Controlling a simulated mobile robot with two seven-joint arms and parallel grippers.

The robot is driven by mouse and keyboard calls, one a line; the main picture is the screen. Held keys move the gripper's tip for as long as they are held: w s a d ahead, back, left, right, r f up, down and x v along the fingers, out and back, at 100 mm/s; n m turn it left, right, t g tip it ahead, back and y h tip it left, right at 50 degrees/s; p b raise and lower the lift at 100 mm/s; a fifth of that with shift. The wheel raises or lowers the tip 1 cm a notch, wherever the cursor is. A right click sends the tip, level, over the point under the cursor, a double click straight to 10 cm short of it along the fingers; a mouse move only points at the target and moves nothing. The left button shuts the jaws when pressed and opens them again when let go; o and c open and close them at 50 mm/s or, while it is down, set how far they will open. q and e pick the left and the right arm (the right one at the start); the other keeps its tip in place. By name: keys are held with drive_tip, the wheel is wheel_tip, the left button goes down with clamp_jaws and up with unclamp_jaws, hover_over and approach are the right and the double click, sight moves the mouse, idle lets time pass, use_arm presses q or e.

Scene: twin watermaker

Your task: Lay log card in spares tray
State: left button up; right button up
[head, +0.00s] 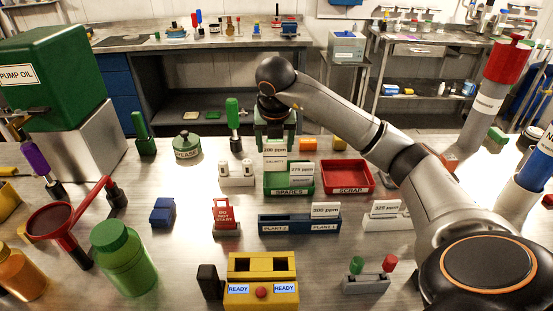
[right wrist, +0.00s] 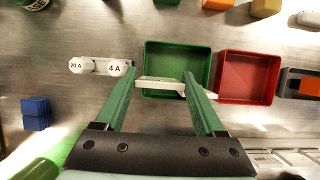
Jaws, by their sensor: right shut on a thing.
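My right gripper (head: 275,128) hangs over the green spares tray (head: 289,191), jaws down. It is shut on a white card (head: 275,149) marked 200 ppm, which hangs upright over the tray; its smaller print is unreadable. In the right wrist view the card (right wrist: 160,84) shows edge-on between the green fingers, over the near part of the tray (right wrist: 177,50). I cannot tell whether its lower edge touches the tray floor. Another white card (head: 301,169) marked 275 ppm shows at the tray's right side; its exact support is unclear. My left gripper is out of view.
The red scrap tray (head: 347,187) stands close to the right. A blue rack (head: 290,228) with a 300 ppm card stands in front, and a white holder (head: 387,222) with a 325 ppm card to its right. A red tag (head: 224,214) stands at front left.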

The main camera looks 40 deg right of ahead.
sight(277, 151)
drive_tip(key=x, duration=0.4)
drive_tip(key=shift+s+f, duration=0.3)
drive_tip(key=shift+f, duration=0.05)
drive_tip(key=shift+f, duration=0.15)
drive_tip(key=o, duration=1.3)
